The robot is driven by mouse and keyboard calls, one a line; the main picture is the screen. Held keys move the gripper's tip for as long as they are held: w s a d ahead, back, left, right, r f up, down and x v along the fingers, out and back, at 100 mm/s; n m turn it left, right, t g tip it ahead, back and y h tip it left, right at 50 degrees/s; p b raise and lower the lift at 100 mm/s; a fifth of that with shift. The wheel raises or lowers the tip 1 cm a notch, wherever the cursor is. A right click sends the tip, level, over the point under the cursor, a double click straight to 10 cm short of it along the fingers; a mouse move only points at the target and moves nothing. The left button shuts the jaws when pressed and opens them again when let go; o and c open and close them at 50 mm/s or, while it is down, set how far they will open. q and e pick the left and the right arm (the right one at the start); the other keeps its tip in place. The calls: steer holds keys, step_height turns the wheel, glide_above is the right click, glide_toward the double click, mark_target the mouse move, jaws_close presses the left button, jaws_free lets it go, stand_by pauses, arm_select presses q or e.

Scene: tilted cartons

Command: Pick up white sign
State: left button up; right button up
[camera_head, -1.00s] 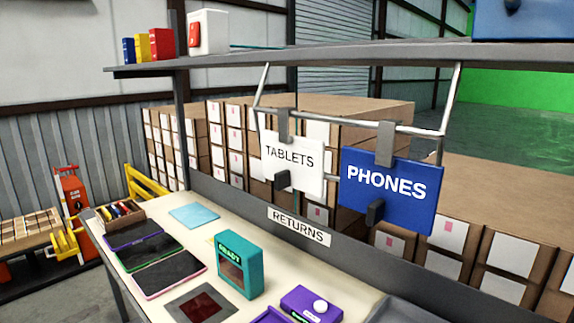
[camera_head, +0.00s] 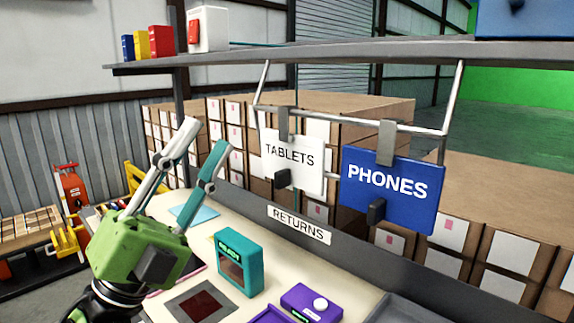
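The white sign (camera_head: 309,176) reads TABLETS and hangs by a grey clip from a metal rail under the shelf. A small dark knob sticks out at its lower left front. A blue PHONES sign (camera_head: 408,205) hangs beside it on the right. My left gripper (camera_head: 208,148) is raised over the table's left part, fingers pointing up and apart with nothing between them. It is left of the white sign and clear of it. My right gripper is not in view.
The metal rail (camera_head: 345,122) hangs under the grey shelf (camera_head: 330,57). Below stand a teal READY box (camera_head: 240,262), a purple box with a white knob (camera_head: 312,303) and a RETURNS label (camera_head: 299,225). Stacked cartons (camera_head: 455,225) stand behind the table.

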arm_select(q)
steer(key=s+d+r+m+g+h, duration=0.25)
steer(key=s+d+m+g, duration=0.35)
steer(key=m+g, duration=0.7)
steer(key=m+t+y, duration=0.3)
steer(key=t+y, duration=0.2)
steer(key=y, duration=0.9)
glide_toward(276, 180)
steer(key=shift+g+y, duration=0.25)
steer(key=shift+g, duration=0.05)
steer(key=p+x, duration=0.2)
steer(key=x, duration=0.2)
steer(key=shift+w+d+r+p, duration=0.15)
steer(key=shift+w+d+p, duration=0.1)
steer(key=shift+d+p, duration=0.15)
steer(key=shift+w, duration=0.15)
steer(key=p+x, duration=0.3)
steer(key=x, duration=0.1)
steer(key=shift+w+d, duration=0.1)
steer(key=shift+w+d+f, duration=0.2)
steer(key=shift+f, duration=0.05)
steer(key=shift+a, duration=0.1)
jaws_close()
